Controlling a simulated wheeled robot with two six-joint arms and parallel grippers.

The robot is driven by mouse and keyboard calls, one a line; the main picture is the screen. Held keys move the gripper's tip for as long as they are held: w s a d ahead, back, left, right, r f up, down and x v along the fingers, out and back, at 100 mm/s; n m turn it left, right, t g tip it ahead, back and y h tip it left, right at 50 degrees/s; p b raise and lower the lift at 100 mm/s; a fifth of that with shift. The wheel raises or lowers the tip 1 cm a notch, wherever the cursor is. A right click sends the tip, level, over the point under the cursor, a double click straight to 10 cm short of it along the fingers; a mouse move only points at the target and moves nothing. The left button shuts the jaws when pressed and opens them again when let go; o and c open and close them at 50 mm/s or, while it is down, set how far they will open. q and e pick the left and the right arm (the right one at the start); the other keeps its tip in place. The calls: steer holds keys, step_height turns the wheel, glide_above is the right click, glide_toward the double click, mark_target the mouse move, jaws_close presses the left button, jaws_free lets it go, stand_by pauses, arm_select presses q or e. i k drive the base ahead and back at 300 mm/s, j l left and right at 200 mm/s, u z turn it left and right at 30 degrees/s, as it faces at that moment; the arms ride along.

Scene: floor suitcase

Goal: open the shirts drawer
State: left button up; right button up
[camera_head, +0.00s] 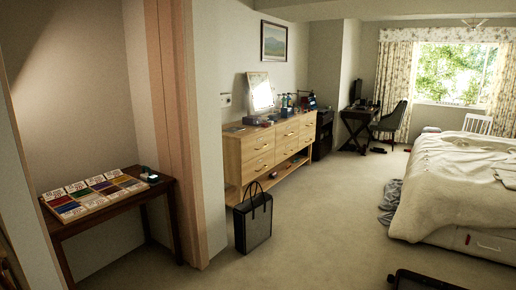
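A light wooden dresser (233,160) stands against the wall in the middle of the view, some way off. It has several drawers in two rows, and all of them look shut. No readable label shows which one is the shirts drawer. Below the drawers is an open shelf with small items on it. Neither of my grippers is clearly in view.
A black tote bag (253,222) stands on the carpet in front of the dresser's near end. A dark table with a colourful board (95,196) is at left. The bed (455,195) is at right. A dark case (425,281) is cut off at the bottom. Carpet between is clear.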

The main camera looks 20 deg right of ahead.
mark_target(253, 147)
steer(key=i+l+z, duration=0.55)
steer(key=i, duration=0.2)
steer(key=i+l+z, duration=0.25)
steer(key=i, duration=0.7)
steer(key=i+j+z, duration=0.1)
steer(key=i+z, duration=0.15)
steer(key=i, duration=0.7)
